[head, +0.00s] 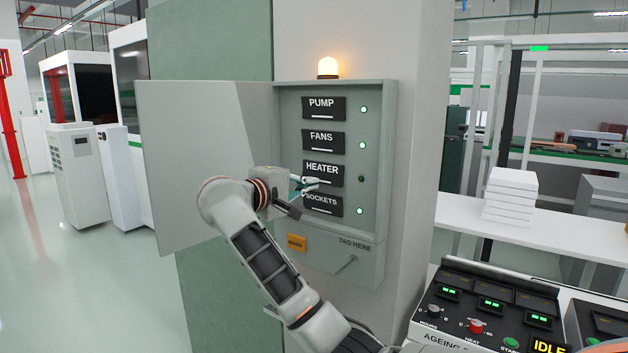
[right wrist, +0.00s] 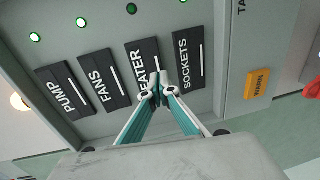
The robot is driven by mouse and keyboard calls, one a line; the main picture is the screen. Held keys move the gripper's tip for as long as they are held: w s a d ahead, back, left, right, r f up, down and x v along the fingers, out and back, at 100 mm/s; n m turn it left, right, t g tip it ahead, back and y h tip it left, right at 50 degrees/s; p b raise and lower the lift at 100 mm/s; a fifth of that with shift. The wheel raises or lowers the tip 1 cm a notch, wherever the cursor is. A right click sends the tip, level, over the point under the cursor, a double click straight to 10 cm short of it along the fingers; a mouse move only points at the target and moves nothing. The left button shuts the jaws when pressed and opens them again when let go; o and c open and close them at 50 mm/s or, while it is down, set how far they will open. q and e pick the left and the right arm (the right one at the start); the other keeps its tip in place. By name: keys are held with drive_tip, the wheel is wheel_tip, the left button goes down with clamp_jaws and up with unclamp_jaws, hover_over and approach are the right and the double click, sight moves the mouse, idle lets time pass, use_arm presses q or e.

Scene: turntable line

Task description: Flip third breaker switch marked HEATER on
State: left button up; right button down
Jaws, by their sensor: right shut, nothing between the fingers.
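The open breaker box (head: 390,150) holds black switch plates marked PUMP (head: 323,108), FANS (head: 323,140), HEATER (head: 328,169) and SOCKETS (head: 328,206). The lamp beside HEATER (head: 361,179) is dark; the other three lamps glow green. My right gripper (head: 314,184) is shut and empty, its fingertips at the lower part of the HEATER plate, just above SOCKETS. In the right wrist view the closed fingertips (right wrist: 158,84) cover part of the HEATER plate (right wrist: 138,60), near its white line. Whether they touch it I cannot tell. My left gripper is not in view.
The box door (head: 190,150) stands open to the left. An amber lamp (head: 327,68) glows on top. An orange tag (head: 297,242) is below the switches. A control desk (head: 480,310) stands at lower right, and a white table (head: 475,212) with stacked white boxes (head: 510,195) behind it.

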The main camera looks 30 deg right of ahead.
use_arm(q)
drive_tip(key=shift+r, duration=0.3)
use_arm(e)
drive_tip(key=shift+x, duration=1.05)
